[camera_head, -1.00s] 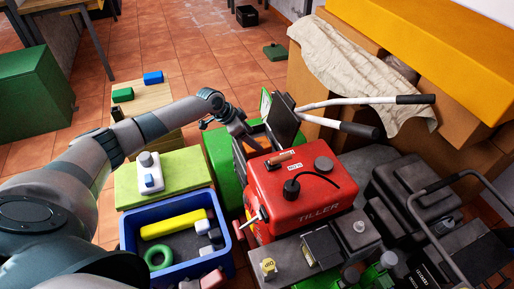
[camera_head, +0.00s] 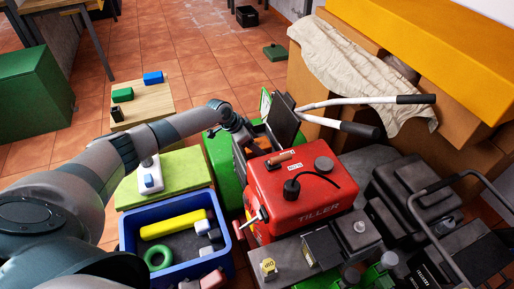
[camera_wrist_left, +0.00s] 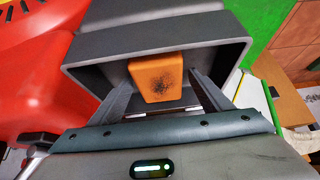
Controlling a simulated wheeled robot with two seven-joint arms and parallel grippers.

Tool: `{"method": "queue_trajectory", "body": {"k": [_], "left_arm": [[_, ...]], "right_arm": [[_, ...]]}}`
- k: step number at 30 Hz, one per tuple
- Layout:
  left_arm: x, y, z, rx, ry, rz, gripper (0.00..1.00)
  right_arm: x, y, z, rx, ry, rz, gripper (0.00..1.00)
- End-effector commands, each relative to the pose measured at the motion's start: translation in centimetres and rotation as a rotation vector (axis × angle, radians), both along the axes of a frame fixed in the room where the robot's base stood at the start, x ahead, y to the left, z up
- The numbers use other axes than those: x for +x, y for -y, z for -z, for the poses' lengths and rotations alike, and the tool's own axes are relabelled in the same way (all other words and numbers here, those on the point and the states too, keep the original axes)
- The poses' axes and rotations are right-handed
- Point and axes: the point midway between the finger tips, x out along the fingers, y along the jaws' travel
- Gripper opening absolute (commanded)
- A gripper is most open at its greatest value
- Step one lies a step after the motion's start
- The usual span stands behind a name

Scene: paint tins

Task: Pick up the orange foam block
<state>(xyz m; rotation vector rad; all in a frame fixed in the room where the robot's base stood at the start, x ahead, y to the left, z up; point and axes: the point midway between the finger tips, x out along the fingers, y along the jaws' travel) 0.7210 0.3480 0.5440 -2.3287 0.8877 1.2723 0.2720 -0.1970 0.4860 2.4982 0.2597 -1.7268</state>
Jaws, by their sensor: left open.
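The orange foam block (camera_wrist_left: 157,77) has dark specks on its face and sits inside a dark grey open box-like housing (camera_wrist_left: 235,32), in the left wrist view. My left gripper (camera_wrist_left: 160,88) is open, with one finger on each side of the block and its tips at the housing's mouth. I cannot tell whether either finger touches the block. In the head view my left gripper (camera_head: 246,139) is beside the dark upright part behind the red tiller (camera_head: 300,190). My right gripper is out of view.
A blue crate (camera_head: 126,231) with a yellow bar and a green ring stands left of the tiller. A light green board (camera_head: 188,172) lies behind it. Handlebars (camera_head: 365,101) reach right from the tiller. Tiled floor (camera_head: 215,60) is open at the back.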

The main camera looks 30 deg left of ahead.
Motion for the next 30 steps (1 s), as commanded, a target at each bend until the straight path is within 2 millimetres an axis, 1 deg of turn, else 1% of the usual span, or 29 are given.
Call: {"method": "queue_trajectory", "body": {"k": [5, 6, 11, 19, 23, 26, 30], "left_arm": [[0.0, 0.0, 0.0, 0.000, 0.000, 0.000, 0.72], [0.0, 0.0, 0.0, 0.000, 0.000, 0.000, 0.67], [0.0, 0.0, 0.0, 0.000, 0.000, 0.000, 0.29], [0.0, 0.0, -0.1, 0.000, 0.000, 0.000, 0.28], [0.0, 0.0, -0.5, -0.001, 0.001, 0.000, 0.28], [0.1, 0.0, -1.3, -0.001, 0.002, -0.001, 0.28], [0.1, -0.1, -3.2, 0.000, 0.003, -0.001, 0.28]], "right_arm": [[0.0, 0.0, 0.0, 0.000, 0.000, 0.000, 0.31], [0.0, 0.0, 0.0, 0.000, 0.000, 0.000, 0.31], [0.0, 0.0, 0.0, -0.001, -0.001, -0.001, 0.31], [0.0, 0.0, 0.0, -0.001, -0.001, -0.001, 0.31], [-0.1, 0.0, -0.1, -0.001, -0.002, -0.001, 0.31], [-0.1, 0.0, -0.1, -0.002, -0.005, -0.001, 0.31], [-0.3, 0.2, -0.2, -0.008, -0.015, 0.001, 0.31]]}}
